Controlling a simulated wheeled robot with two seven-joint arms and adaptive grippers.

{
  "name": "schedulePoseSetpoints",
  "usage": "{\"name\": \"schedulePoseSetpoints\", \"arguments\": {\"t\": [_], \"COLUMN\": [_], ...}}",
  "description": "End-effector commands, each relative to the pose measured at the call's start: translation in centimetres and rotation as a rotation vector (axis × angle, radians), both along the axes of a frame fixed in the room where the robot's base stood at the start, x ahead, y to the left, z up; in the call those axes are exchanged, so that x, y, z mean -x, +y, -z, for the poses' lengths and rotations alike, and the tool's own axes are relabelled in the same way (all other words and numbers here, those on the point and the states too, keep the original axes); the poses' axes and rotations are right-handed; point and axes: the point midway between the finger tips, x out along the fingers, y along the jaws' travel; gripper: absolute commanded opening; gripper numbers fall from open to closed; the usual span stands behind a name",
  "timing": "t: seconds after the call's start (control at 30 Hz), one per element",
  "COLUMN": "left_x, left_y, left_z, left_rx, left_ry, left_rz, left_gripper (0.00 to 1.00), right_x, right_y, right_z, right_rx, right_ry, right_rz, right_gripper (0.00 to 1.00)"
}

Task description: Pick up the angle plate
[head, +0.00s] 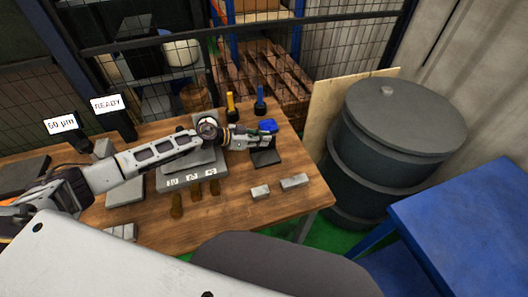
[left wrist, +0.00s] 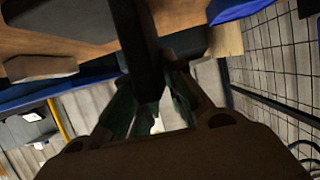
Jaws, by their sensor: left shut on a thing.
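The dark angle plate (head: 265,158) is at the right part of the wooden bench, under my left gripper (head: 264,139). My left gripper is shut on its upright plate. In the left wrist view the dark plate (left wrist: 148,45) runs between the two greenish fingers of the left gripper (left wrist: 155,95), and its wider dark part shows at the top. The gripper hides part of the plate in the head view. I cannot tell whether its base touches the bench. My right gripper is not in view.
Two grey blocks (head: 294,181) lie near the bench's front right. A blue object (head: 268,125) is just behind the gripper. Yellow (head: 231,104) and blue (head: 260,104) upright items stand at the back. A dark drum (head: 395,140) and a blue table (head: 465,225) are to the right.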

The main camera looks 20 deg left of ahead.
Motion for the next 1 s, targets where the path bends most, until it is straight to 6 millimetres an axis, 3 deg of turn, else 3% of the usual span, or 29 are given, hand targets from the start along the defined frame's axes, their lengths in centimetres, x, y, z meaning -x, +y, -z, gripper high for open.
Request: {"name": "schedulePoseSetpoints", "arguments": {"t": [0.57, 1.0], "left_x": [-0.2, -0.3], "left_y": [0.0, 0.0], "left_z": [-0.8, -4.6], "left_rx": [0.004, 0.003], "left_ry": [-0.007, -0.01], "left_rz": [-0.002, 0.0], "left_gripper": [0.0, 0.0], "right_x": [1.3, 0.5], "right_y": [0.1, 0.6], "right_z": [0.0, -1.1], "right_rx": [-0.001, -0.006], "right_ry": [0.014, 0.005], "right_rz": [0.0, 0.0], "right_gripper": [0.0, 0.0]}}
